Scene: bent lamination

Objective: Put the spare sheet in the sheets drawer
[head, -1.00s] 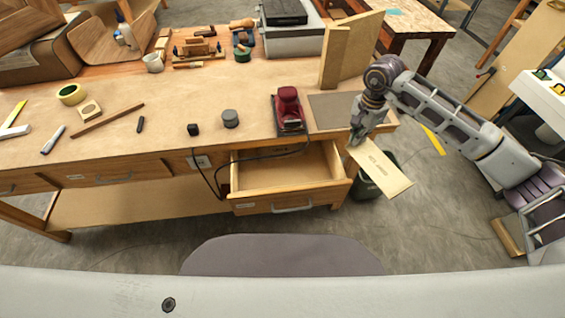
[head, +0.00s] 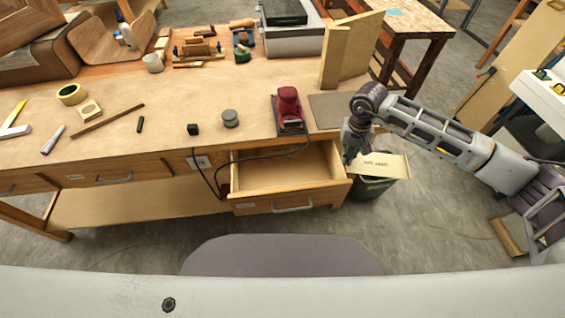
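The spare sheet (head: 382,166) is a thin, pale wooden rectangle with dark print on it. My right gripper (head: 349,157) is shut on its left end and holds it roughly level, over the dark bin and just right of the open drawer. The fingertips are small and partly hidden by the wrist. The sheets drawer (head: 292,196) is pulled out from under the bench top, with a bare wooden floor and a metal handle in front. A dark cable hangs across its left and back part. My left gripper is not in view.
The bench (head: 110,120) carries a red sander (head: 289,108), a grey cylinder (head: 230,118), a dark flat sheet (head: 338,111) and upright wooden boards (head: 350,52). The dark bin (head: 372,188) stands on the floor right of the drawer. Floor in front is clear.

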